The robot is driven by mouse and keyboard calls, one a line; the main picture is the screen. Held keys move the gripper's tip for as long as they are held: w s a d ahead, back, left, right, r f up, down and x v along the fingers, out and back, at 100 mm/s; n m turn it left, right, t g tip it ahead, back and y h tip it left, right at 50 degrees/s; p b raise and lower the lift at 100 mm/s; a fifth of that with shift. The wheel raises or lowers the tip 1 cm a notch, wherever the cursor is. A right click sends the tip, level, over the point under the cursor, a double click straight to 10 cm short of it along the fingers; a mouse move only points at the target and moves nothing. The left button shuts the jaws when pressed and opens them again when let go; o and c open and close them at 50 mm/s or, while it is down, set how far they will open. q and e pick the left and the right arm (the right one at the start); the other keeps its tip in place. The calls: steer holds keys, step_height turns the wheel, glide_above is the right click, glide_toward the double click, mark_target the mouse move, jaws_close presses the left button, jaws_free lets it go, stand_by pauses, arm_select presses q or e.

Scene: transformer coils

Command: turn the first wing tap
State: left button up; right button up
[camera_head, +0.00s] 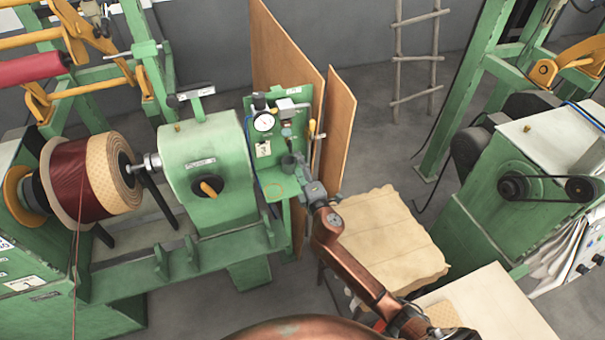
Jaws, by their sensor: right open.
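A green panel (267,185) stands upright at the centre, beside the green winding machine. It carries a round white gauge (264,122), grey fittings and a small yellow part (312,129) at its right edge. Which of these small parts is the first wing tap is too small to tell. My right gripper (293,163) is in front of the panel's lower right part, below the gauge and the fittings. It is open, and no held object shows. Its fingers are small and partly merge with the fittings behind, so contact cannot be told. My left gripper is out of view.
The green headstock (205,150) with an orange-and-black knob (207,187) and a dark red wire coil (75,180) are left. Wooden boards (338,125) stand behind the panel. A paper-covered table (390,240) is right of my arm. Another green machine (530,160) stands far right.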

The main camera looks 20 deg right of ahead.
steer(key=s, duration=0.4)
steer(key=shift+w, duration=0.1)
stand_by(0.3)
